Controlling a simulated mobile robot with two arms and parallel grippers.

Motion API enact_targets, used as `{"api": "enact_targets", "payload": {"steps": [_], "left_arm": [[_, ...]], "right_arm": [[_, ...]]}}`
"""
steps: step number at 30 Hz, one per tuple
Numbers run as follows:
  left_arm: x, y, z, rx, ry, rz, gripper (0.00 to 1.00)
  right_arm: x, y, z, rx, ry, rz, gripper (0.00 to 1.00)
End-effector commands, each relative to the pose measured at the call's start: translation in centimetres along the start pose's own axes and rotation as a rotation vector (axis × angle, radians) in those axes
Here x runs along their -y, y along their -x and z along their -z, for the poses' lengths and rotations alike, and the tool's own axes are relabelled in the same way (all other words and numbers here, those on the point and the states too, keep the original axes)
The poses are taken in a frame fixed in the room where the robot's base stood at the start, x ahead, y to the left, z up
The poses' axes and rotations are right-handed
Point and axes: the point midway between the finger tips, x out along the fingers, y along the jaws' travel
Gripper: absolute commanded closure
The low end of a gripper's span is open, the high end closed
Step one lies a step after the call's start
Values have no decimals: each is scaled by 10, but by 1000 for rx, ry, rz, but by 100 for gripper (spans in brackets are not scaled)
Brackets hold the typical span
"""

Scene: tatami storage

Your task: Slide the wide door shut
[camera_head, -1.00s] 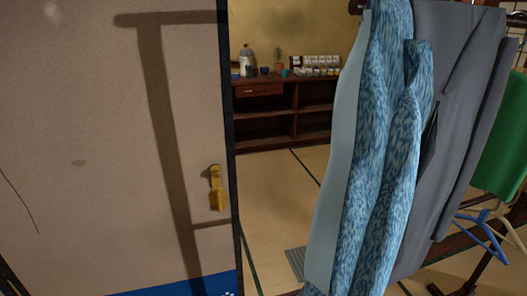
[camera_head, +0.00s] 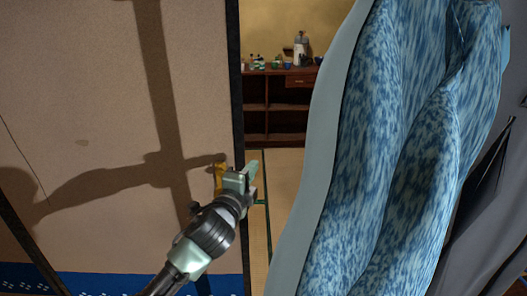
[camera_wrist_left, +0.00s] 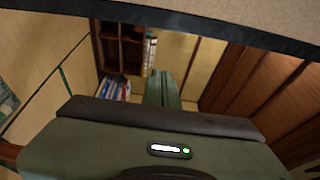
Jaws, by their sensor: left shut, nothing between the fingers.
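The wide door (camera_head: 80,110) is a beige sliding panel with a dark edge strip and a blue patterned band along its bottom. It fills the left of the head view, with an open gap to the right of its edge. Its yellow handle (camera_head: 220,176) is partly hidden behind my left gripper (camera_head: 253,172). The gripper is shut and empty, with its fingertips at the door's dark edge, over the gap. I cannot tell whether it touches the door. The left wrist view shows the shut fingers (camera_wrist_left: 163,88) below the dark door edge (camera_wrist_left: 180,25). My right gripper is out of view.
Blue patterned cloth (camera_head: 400,150) hangs close on the right, with grey cloth (camera_head: 490,200) beside it. Through the gap is a tatami floor and a dark wooden shelf (camera_head: 284,88) with cups. Books (camera_wrist_left: 115,88) show in the left wrist view.

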Motion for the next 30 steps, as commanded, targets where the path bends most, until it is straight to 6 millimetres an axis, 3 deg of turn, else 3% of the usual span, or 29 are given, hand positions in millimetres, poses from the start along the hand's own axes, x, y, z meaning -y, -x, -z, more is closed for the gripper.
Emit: {"api": "enact_targets", "payload": {"steps": [10,18,24,30], "left_arm": [[0,-57,0,2,3,-2,100],[0,-98,-2,1,3,-3,100],[0,-86,-30,1,3,-3,100],[-1,-83,-38,0,4,-2,100]], "right_arm": [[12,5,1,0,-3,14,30],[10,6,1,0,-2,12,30],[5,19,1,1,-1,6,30],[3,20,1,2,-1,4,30]]}}
